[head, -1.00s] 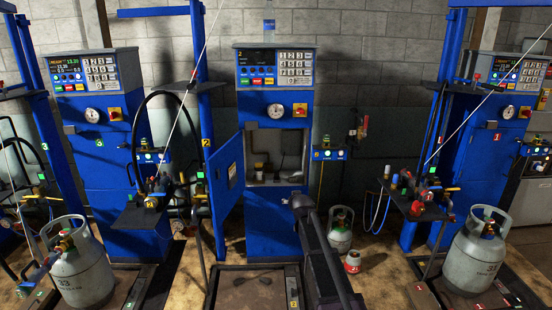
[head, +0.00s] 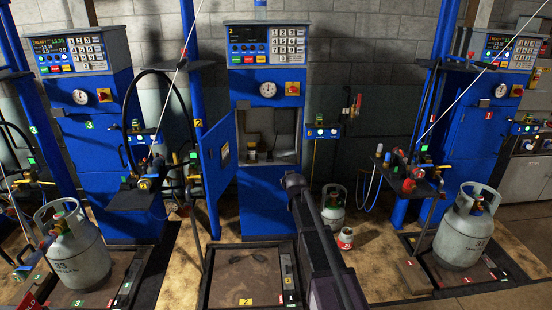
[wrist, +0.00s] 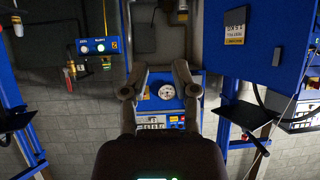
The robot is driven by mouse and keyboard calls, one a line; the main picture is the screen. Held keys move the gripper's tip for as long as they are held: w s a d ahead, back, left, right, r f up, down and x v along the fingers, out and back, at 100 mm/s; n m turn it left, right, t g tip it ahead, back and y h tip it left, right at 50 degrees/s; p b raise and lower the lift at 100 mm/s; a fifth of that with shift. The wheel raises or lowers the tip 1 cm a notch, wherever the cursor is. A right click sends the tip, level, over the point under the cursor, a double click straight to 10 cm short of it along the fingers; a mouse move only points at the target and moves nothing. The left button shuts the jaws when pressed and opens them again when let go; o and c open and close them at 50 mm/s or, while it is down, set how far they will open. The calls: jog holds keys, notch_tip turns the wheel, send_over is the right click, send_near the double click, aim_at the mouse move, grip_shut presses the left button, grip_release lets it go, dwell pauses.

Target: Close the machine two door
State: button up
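Machine two (head: 268,88) is the blue cabinet in the middle of the head view. Its door (head: 216,155) is hinged on the left and stands open, swung outward, showing the grey compartment (head: 283,125) inside. My gripper (head: 292,181) is in front of the machine, below and right of the opening, apart from the door. In the wrist view, which looks upside down, the two fingers of my gripper (wrist: 160,78) are spread with nothing between them. The open door (wrist: 260,40) fills the upper right there, and the machine's round gauge (wrist: 167,92) shows beyond the fingers.
A platform scale (head: 230,285) lies in front of machine two. Machines three (head: 90,130) and one (head: 480,130) flank it, each with a gas cylinder (head: 77,255) (head: 465,235). A hose and shelf (head: 140,198) stand left of the door. Small cylinders (head: 334,208) stand to the right.

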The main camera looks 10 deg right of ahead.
jog(key=s+f+g, duration=0.2)
jog(key=s, duration=0.4)
jog(key=s+f+g, duration=0.2)
jog(key=s, duration=0.4)
jog(key=s+f+g, duration=0.2)
jog(key=s, duration=0.5)
jog(key=shift+d+f, duration=0.2)
jog(key=shift+f, duration=0.2)
grip_shut()
jog(key=s+f+g, duration=0.2)
jog(key=s+g, duration=0.4)
jog(key=s, duration=1.3)
jog(key=shift+s+f, duration=0.25)
jog(key=shift+s, duration=0.1)
